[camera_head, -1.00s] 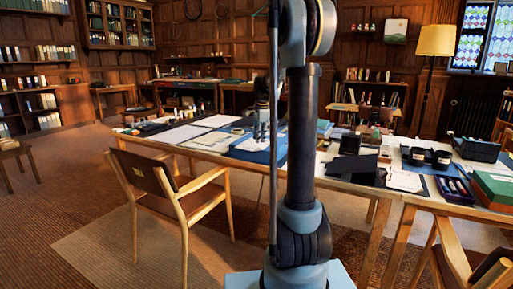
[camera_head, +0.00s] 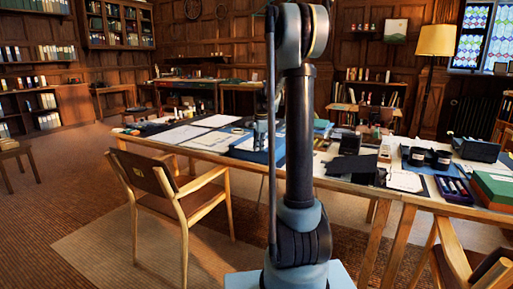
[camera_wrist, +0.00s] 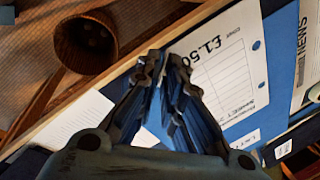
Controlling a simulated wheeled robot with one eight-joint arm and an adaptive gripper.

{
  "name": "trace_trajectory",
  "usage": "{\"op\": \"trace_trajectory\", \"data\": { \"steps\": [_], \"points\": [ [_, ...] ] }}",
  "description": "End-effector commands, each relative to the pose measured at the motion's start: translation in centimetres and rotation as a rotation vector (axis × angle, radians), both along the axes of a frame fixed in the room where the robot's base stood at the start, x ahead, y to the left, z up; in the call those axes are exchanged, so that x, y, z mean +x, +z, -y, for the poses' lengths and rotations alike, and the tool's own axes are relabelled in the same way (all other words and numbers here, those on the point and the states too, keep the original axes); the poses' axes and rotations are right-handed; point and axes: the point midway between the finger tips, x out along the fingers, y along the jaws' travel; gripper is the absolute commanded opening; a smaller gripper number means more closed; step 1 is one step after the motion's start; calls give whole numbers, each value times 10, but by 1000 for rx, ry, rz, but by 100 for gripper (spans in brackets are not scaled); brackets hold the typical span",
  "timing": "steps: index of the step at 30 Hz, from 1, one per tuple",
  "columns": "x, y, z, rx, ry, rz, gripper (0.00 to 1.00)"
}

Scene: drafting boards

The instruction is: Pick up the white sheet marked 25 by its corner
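A white sheet (camera_wrist: 228,65) printed "£1.50", with a ruled table, lies on a blue surface (camera_wrist: 240,131) in the wrist view. Its near-left corner is beside or behind my fingertips. My gripper (camera_wrist: 166,65) points at that corner near the wooden table edge. Its fingertips are close together, and I cannot tell whether they touch or pinch paper. Another pale sheet (camera_wrist: 72,122) lies left of the fingers. I cannot read the number 25 on any sheet. In the head view my gripper (camera_head: 261,136) is low over the table, partly hidden by my arm.
A round brown opening, perhaps a bin (camera_wrist: 86,42), is below the table edge. A newspaper-like sheet (camera_wrist: 309,50) lies at the right. In the head view a wooden chair (camera_head: 180,196) stands before the table, and black boxes (camera_head: 352,168) lie right of my arm.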

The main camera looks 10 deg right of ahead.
Motion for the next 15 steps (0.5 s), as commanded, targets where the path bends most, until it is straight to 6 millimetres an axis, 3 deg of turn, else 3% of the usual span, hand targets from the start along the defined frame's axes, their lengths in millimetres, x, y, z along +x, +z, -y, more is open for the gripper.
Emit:
{"op": "trace_trajectory", "data": {
  "steps": [15],
  "points": [
    [0,0,0,0,0,0,0]
  ]
}}
